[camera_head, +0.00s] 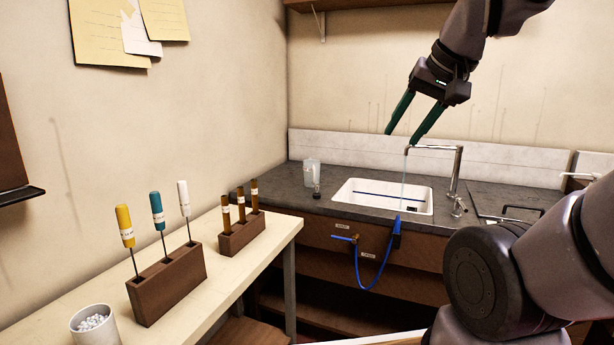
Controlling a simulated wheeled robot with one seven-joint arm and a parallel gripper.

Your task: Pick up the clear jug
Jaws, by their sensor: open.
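The clear jug (312,172) stands upright on the dark countertop, left of the sink and near the back wall. It looks pale and see-through. My gripper (404,134) is in the air above the sink area, up and to the right of the jug and apart from it. Its two green fingers are spread and point down to the left, with nothing between them.
A white sink (350,199) with a tall faucet (457,170) and running water sits in the countertop (285,190). A small dark object (317,194) stands just in front of the jug. A bench (265,245) at left holds tool blocks (168,283) and a cup (95,328).

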